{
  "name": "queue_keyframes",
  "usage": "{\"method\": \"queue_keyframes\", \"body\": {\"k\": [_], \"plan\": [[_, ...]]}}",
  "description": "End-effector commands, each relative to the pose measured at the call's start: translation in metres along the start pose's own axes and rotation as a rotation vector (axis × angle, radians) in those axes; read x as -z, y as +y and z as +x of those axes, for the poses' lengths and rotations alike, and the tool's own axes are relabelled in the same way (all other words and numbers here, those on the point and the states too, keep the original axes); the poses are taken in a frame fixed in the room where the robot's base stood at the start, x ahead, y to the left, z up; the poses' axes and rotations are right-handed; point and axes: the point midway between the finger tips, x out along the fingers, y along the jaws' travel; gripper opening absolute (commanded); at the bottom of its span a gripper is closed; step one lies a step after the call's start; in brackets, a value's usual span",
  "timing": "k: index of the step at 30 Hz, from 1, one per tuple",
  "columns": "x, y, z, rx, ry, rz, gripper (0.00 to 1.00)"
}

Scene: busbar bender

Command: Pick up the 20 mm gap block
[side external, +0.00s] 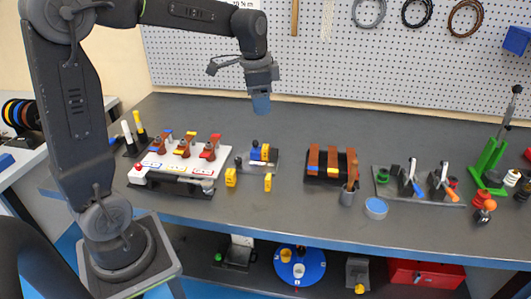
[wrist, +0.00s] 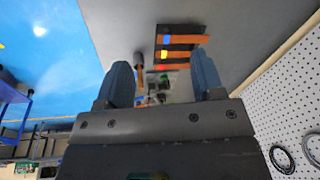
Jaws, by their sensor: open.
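My gripper (side external: 261,103) hangs above the back of the bench, pointing down, high over the work and touching nothing. In the wrist view its two blue-grey fingers (wrist: 163,82) stand apart with nothing held between them. Below it, a grey plate (side external: 240,164) carries a small bender-like fixture with blue and yellow blocks (side external: 260,153). A yellow block (side external: 231,177) and a smaller yellow block (side external: 268,182) stand at the plate's front. Size marks are too small to read, so I cannot tell which block is 20 mm.
A white station (side external: 165,165) with coloured handles stands left. A black rack of copper bars (side external: 332,163), also in the wrist view (wrist: 180,45), stands right. A pegboard (side external: 330,60) rises behind.

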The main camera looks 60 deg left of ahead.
Motion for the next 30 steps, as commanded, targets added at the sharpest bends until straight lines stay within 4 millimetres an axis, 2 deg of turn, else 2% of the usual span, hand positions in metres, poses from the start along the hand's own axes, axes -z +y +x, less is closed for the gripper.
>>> {"method": "queue_keyframes", "body": {"k": [1,6,9,12,17,24,30], "plan": [[0.004,-0.023,0.015,-0.023,-0.027,0.037,0.62],[0.006,-0.078,0.055,-0.088,-0.078,0.172,0.62],[0.004,-0.098,0.073,-0.117,-0.093,0.227,0.62],[0.003,-0.109,0.084,-0.133,-0.099,0.260,0.62],[0.001,-0.112,0.100,-0.143,-0.103,0.276,0.62],[-0.004,-0.105,0.145,-0.144,-0.103,0.275,0.62],[-0.006,-0.102,0.169,-0.141,-0.102,0.275,0.62]]}}
